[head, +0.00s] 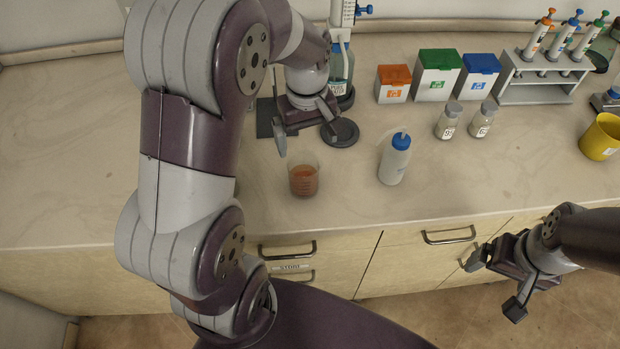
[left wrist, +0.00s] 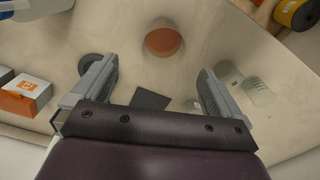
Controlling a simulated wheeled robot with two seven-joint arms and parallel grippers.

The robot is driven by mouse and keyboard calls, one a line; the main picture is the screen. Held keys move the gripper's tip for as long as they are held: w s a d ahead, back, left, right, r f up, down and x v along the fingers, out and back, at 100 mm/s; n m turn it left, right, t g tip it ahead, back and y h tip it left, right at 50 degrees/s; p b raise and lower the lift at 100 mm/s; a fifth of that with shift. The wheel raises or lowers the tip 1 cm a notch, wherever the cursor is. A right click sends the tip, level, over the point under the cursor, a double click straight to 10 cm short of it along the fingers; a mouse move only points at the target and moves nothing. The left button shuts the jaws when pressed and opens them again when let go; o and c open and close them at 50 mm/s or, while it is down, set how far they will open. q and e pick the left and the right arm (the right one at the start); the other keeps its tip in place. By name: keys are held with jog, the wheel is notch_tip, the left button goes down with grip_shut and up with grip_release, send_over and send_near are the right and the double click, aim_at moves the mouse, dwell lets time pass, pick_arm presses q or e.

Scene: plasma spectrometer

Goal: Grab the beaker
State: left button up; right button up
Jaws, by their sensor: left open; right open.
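The beaker (head: 304,181) is clear glass with orange-red liquid and stands upright on the counter. It also shows at the top middle of the left wrist view (left wrist: 163,41), beyond and between the fingertips. My left gripper (head: 307,138) is open, with nothing between its fingers, pointing down behind the beaker in the head view. Its two fingers show in the left wrist view (left wrist: 158,78), apart from the beaker. My right gripper (head: 495,283) is open and empty in front of the counter at the lower right.
A white wash bottle with a blue cap (head: 395,160) stands right of the beaker. Behind are two jars (head: 448,122), coloured boxes (head: 437,77), a pipette rack (head: 545,85) and a dark disc (head: 340,133). The counter in front of the beaker is clear.

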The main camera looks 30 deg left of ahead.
pick_arm(q)
jog(key=p, duration=0.1)
send_near(304, 171)
jog(key=s+f, duration=0.1)
jog(key=s+d+f, duration=0.1)
jog(key=f, duration=0.1)
jog(key=s+f, duration=0.1)
jog(key=f, duration=0.1)
jog(key=shift+d+f, duration=0.1)
jog(key=shift+d, duration=0.1)
jog(key=c, duration=1.2)
